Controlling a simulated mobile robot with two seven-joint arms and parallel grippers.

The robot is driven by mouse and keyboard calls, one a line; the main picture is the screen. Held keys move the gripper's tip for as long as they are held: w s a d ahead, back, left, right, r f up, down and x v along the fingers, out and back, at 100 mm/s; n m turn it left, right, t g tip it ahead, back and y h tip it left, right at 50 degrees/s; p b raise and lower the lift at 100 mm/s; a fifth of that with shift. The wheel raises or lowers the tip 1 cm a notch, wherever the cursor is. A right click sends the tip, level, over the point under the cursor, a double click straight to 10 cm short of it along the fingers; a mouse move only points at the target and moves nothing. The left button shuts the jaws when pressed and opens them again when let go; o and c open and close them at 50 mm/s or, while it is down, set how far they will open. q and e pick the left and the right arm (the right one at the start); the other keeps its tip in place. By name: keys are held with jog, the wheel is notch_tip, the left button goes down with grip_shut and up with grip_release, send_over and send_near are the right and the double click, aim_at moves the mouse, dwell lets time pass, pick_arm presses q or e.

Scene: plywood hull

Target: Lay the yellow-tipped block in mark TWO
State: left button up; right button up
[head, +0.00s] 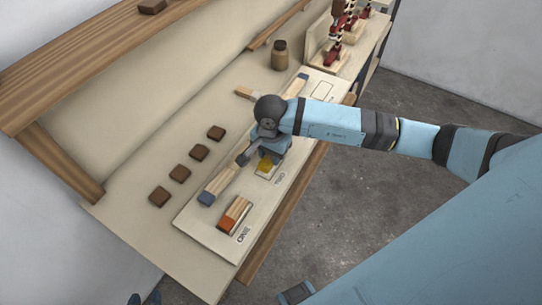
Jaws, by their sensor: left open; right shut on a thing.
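My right gripper (267,157) is shut on the yellow-tipped block (265,164), over mark TWO (263,176) on the pale board (212,236). The yellow end shows below the jaws; the gripper hides the rest. I cannot tell whether the block touches the board. An orange-tipped block (235,211) lies by the label ONE.
Wood with blue ends (207,197) lies along the board, partly behind my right gripper. Several brown blocks (180,173) sit left of the board. A jar (279,55) and red-and-black items (348,25) stand further back. A wooden shelf (90,55) overhangs the left side.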

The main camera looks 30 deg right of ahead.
jog(key=shift+f, duration=0.9)
jog(key=shift+f, duration=0.1)
jog(key=shift+f, duration=0.15)
jog(key=o, duration=0.9)
jog(key=shift+r, duration=0.2)
